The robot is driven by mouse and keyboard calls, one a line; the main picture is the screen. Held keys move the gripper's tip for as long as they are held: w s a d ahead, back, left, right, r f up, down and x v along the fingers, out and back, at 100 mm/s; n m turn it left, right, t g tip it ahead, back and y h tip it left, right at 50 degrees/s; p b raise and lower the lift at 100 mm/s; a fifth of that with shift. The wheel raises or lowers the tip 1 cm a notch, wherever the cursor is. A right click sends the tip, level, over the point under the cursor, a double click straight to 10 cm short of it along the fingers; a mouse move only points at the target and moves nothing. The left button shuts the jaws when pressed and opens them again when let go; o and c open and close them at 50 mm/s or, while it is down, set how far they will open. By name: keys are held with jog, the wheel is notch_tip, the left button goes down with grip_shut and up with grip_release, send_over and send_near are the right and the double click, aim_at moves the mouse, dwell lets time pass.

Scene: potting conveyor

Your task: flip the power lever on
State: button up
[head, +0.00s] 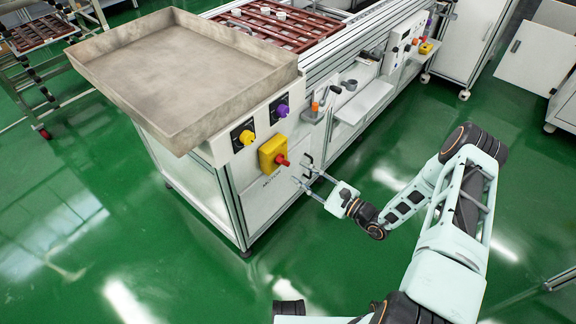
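A yellow switch box (271,152) with a red knob or lever (282,160) is on the white front panel of the conveyor. I cannot tell for sure which control is the power lever. A grey fitting with an orange part (315,107) is higher up, to the right. A small black handle (308,159) is on the panel right of the yellow box. My gripper (302,173) is in front of the panel, below and right of the yellow box. Its two fingers are spread apart, pointing at the panel near the black handle. I see nothing between them; contact is unclear.
A large grey tray (180,60) sits on top at the left, overhanging the panel. Yellow (247,137) and purple (283,110) knobs sit above the switch box. A white shelf (362,103) juts out at the right. The green floor in front is clear.

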aim_at(286, 163)
jog(key=x, duration=0.6)
jog(key=shift+w+a+b, duration=0.2)
jog(key=shift+a+b, duration=0.1)
jog(key=shift+b, duration=0.1)
grip_shut()
